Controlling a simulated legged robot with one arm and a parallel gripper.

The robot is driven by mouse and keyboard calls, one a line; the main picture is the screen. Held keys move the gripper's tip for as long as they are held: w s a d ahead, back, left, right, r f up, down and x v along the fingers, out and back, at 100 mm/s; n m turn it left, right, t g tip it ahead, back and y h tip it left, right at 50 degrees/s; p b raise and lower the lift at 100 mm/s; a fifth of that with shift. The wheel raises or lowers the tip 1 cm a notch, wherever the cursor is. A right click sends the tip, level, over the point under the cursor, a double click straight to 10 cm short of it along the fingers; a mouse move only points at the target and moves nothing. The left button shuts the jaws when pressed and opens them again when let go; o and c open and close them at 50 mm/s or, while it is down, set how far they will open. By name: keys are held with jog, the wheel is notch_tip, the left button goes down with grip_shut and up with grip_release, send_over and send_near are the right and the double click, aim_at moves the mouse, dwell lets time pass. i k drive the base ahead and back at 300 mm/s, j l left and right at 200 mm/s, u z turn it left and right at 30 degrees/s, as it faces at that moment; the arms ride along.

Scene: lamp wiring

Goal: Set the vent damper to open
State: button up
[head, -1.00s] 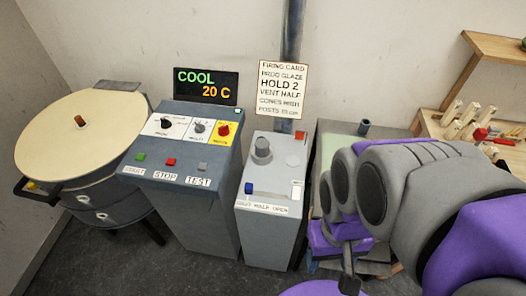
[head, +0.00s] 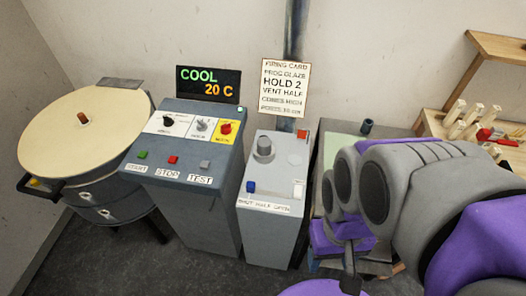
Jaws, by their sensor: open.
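The vent box (head: 268,220) is a grey pedestal with a label reading SHUT HALF OPEN (head: 264,206) along its front edge. A blue slider handle (head: 251,187) sits at the left end of a slot on its sloped top, above the SHUT end of the label. A grey round knob (head: 264,147) stands higher on the same top, and a white piece (head: 298,191) is at the right. My gripper (head: 350,272) is low in the view, right of the box and apart from it, partly hidden by my arm. Nothing shows in it.
A blue-grey control panel (head: 190,190) with dials and buttons stands just left. Left of it is a round kiln (head: 80,135). A display (head: 208,84) reads COOL 20 C; a firing card (head: 285,87) reads VENT HALF. A wooden rack (head: 500,150) with tools is at right.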

aim_at(251, 185)
jog(key=i+l+u, duration=0.1)
jog(key=u, duration=0.25)
jog(key=i+l+u, duration=0.15)
jog(key=u, duration=0.25)
